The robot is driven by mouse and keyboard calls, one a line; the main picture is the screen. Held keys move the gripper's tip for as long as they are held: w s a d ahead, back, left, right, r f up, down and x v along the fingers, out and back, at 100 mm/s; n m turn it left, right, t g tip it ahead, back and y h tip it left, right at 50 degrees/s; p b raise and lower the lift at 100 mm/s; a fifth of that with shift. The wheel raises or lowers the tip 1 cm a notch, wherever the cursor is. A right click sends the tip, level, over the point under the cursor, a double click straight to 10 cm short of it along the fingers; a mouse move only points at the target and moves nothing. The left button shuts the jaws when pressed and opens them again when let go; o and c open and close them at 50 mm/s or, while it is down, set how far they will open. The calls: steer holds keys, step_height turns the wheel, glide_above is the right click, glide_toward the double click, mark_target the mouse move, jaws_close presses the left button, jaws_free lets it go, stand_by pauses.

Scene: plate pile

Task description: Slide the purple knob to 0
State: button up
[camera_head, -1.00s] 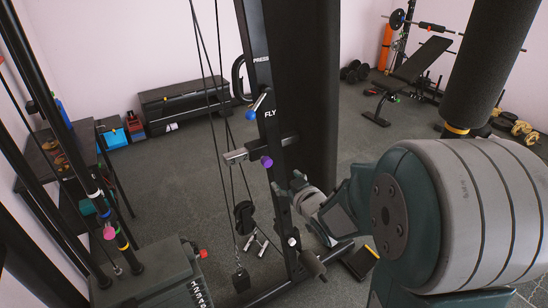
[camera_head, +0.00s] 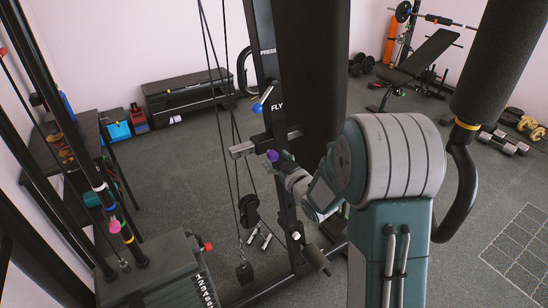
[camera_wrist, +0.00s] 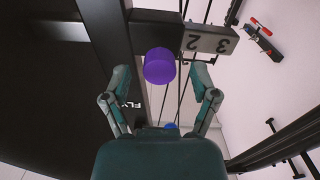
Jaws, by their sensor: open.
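The purple knob (camera_head: 272,155) sits on the sliding carriage of the black upright post marked FLY and PRESS (camera_head: 268,80). In the wrist view the knob (camera_wrist: 159,66) shows between my two spread fingertips, with space on both sides. My gripper (camera_head: 283,166) is open and close to the knob from the lower right. I cannot tell how deep the fingers reach around it. A grey metal bar (camera_wrist: 207,40) beside the knob carries the digits 3 and 2, upside down in the wrist view. No 0 mark is visible.
A blue-tipped lever (camera_head: 259,105) is on the post above the knob. Cables and a pulley (camera_head: 248,208) hang left of it. A weight stack (camera_head: 165,275) stands at front left. A thick black padded column (camera_head: 308,70) is right behind the post.

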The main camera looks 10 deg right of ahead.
mark_target(274, 158)
steer(key=shift+w+a, duration=0.2)
steer(key=shift+w, duration=0.45)
jaws_close()
steer(key=shift+x, duration=1.25)
jaws_free()
steer(key=v, duration=1.1)
steer(key=shift+s, duration=0.35)
